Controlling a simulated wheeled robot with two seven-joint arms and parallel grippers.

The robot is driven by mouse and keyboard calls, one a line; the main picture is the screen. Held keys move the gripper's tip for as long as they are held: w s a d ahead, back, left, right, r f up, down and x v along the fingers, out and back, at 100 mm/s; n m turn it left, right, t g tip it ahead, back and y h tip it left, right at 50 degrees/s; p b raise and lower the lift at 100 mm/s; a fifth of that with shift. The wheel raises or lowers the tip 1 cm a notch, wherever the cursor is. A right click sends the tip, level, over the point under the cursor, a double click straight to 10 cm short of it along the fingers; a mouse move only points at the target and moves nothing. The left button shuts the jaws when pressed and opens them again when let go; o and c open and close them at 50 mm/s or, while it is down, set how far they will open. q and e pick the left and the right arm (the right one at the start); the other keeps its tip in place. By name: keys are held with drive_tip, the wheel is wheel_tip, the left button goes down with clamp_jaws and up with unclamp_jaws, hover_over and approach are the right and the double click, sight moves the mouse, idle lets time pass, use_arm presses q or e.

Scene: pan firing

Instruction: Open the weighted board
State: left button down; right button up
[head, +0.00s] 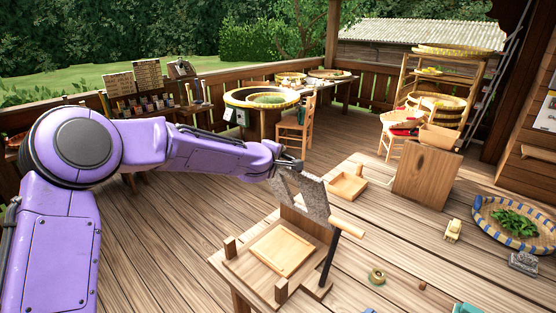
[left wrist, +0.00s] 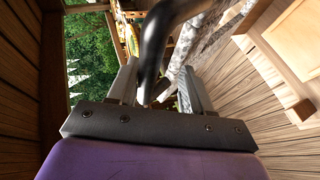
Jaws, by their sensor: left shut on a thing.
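The weighted board (head: 303,228) stands tilted up from the back of a wooden base (head: 232,266), with grey stone-like slabs (head: 312,196) on it. A pale inset panel (head: 283,248) lies on the base. A dark bar (head: 329,258) with a light wooden grip (head: 347,228) stands at the base's right side. My left gripper (head: 284,166) is at the upper left edge of the raised board. In the left wrist view, a dark curved handle (left wrist: 153,45) passes between my fingers (left wrist: 158,88), which are shut on it. The handle's join to the board is hidden. My right gripper is not in view.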

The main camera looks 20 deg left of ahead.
use_arm(q)
drive_tip(key=shift+d+f, duration=0.15)
drive_tip(key=shift+f, duration=0.1)
drive_tip(key=c, duration=1)
unclamp_jaws()
drive_tip(key=shift+w+d+f, duration=0.1)
drive_tip(key=shift+c, duration=0.6)
